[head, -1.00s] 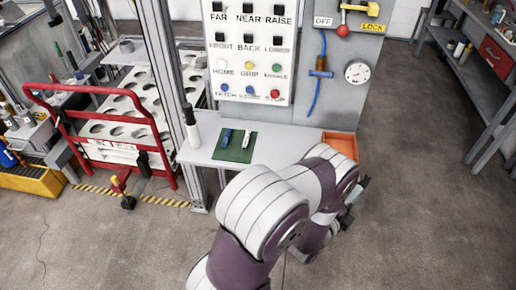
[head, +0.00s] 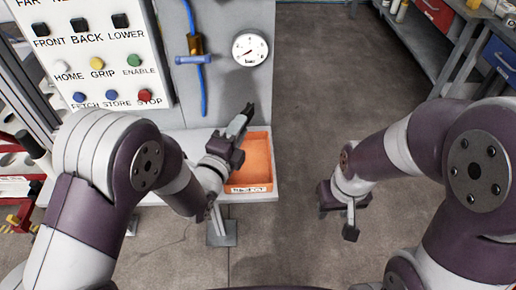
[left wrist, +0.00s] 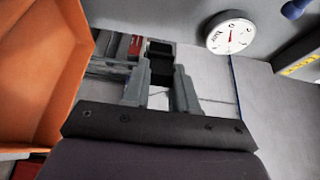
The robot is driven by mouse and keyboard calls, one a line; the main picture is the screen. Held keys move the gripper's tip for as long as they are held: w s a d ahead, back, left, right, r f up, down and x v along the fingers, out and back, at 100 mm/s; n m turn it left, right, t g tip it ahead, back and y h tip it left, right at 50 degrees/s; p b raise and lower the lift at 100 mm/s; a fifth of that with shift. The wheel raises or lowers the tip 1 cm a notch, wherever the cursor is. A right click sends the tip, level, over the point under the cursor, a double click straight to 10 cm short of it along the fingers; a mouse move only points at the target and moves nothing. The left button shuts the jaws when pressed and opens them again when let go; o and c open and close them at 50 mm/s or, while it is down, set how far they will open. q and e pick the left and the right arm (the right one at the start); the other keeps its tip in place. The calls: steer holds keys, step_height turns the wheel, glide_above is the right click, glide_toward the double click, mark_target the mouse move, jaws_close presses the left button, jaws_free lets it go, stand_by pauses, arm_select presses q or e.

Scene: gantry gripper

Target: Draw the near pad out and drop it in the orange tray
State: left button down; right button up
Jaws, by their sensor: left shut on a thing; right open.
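The orange tray (head: 262,160) sits at the right end of the grey bench. Its wall also fills the left of the left wrist view (left wrist: 35,70). My left gripper (head: 243,120) is over the tray's back left part in the head view. In the left wrist view its fingers (left wrist: 160,80) are shut on a black block (left wrist: 160,62), which looks like the pad. My right gripper (head: 340,210) is open and empty, off to the right of the bench above the floor. My left arm hides much of the bench.
The button panel (head: 90,50) and a round gauge (head: 250,48) are behind the bench. A blue hose with a valve (head: 195,60) hangs beside the gauge. Bare floor (head: 310,110) lies right of the bench. A shelf with drawers stands at the far right.

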arm_select(q)
steer(key=f+b, duration=0.2)
steer(key=f, duration=0.1)
steer(key=f+b, duration=0.1)
steer(key=f, duration=0.1)
steer(key=shift+s+b, duration=0.3)
steer(key=shift+w+f, duration=0.1)
steer(key=shift+f, duration=0.25)
steer(key=shift+r, duration=0.1)
steer(key=c, duration=0.8)
jaws_free()
steer(key=shift+s+a, duration=0.1)
steer(key=shift+s, duration=0.1)
